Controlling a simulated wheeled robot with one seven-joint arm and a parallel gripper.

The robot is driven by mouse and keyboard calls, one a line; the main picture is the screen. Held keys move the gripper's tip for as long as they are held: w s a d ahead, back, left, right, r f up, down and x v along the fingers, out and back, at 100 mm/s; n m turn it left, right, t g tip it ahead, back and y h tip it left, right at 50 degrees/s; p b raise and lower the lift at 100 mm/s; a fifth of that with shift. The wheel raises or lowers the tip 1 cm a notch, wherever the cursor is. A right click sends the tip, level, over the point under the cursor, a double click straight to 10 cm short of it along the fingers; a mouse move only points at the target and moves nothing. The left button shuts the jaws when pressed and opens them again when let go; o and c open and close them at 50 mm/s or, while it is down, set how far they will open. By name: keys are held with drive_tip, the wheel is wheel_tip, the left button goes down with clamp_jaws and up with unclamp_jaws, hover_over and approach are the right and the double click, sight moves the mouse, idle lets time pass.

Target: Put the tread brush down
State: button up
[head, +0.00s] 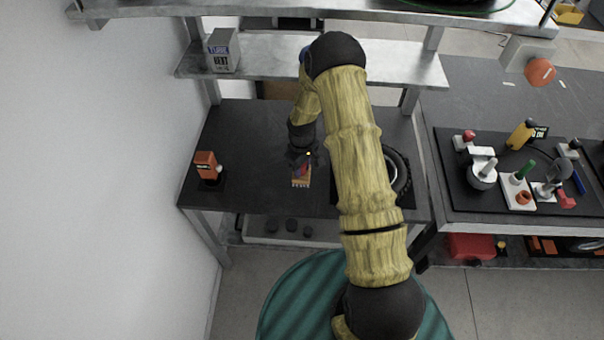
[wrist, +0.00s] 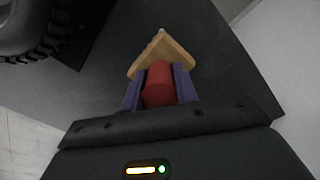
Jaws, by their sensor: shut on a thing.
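The tread brush (wrist: 163,51) has a tan wooden head and a red grip. In the wrist view the red grip (wrist: 158,84) sits between the purple fingers of my gripper (wrist: 159,88), which is shut on it. In the head view my gripper (head: 302,165) is low over the dark workbench (head: 262,135), with the brush (head: 300,181) just below it. I cannot tell whether the brush touches the bench top. The brush's underside is hidden in the wrist view.
A tire (head: 397,172) lies on a dark mat right of the brush, partly behind my arm. An orange-and-black item (head: 207,166) stands at the bench's left. A grey tube box (head: 223,50) is on the shelf above. The bench between the orange item and brush is clear.

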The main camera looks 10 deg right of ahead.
sight(302, 175)
drive_tip(key=shift+f, duration=0.25)
drive_tip(key=shift+w+f+p, duration=0.1)
drive_tip(key=shift+f+p, duration=0.6)
drive_tip(key=shift+f, duration=1.4)
drive_tip(key=shift+f, duration=0.2)
drive_tip(key=o, duration=1.1)
drive_tip(key=shift+r, duration=0.1)
